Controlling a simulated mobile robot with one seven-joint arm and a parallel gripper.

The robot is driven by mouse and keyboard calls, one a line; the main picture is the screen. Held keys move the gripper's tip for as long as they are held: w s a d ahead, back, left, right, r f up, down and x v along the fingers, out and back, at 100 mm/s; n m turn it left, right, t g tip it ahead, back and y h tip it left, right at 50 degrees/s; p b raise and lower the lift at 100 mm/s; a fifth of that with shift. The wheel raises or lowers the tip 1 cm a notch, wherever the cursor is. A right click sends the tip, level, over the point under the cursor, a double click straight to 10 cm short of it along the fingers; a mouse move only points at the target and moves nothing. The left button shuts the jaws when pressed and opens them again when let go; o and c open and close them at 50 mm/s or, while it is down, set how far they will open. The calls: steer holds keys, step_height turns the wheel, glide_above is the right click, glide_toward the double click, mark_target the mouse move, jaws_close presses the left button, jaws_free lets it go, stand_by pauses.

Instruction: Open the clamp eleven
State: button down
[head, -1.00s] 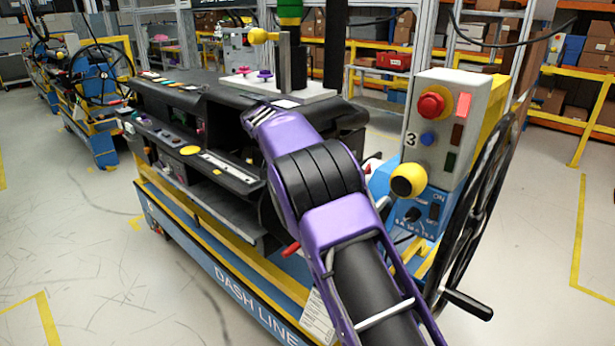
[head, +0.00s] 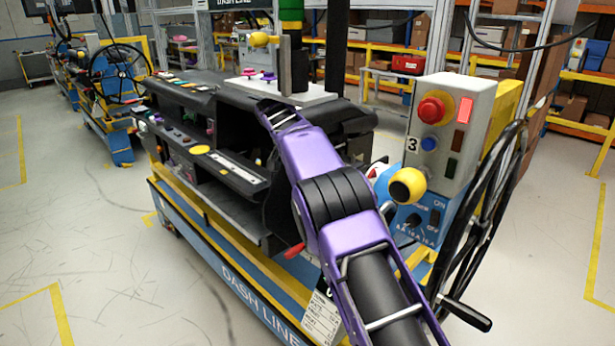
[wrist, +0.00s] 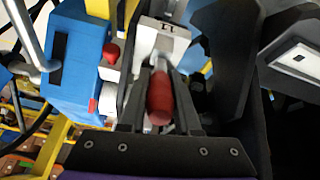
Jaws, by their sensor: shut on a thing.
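Clamp eleven shows in the wrist view as a white block (wrist: 160,38) marked 11 with a metal lever and a red handle (wrist: 159,98). My gripper (wrist: 161,72) has its two dark fingers on either side of this lever and handle, shut on it. How far the lever is swung is hard to tell. In the head view my purple arm reaches to the dashboard module (head: 225,110), and its gripper is hidden there. A red handle (head: 294,250) shows low beside the arm; I cannot tell whether it is the same one.
In the wrist view a blue box (wrist: 75,60) and another red handle (wrist: 111,53) are left of the clamp.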

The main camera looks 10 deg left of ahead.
steer(key=c, duration=0.6)
jaws_free()
steer(key=shift+r, duration=0.1)
steer(key=shift+s+a+r, duration=0.1)
steer(key=shift+a+r, duration=0.05)
steer(key=shift+r, duration=0.15)
steer(key=s+a+b, duration=0.2)
steer(key=s, duration=0.1)
steer(key=s+a+b, duration=0.2)
steer(key=s+a, duration=0.1)
steer(key=s+a+b, duration=0.2)
steer(key=s, duration=0.1)
steer(key=shift+s+a+r+b, duration=0.15)
steer(key=shift+s+b, duration=0.15)
steer(key=shift+s, duration=0.05)
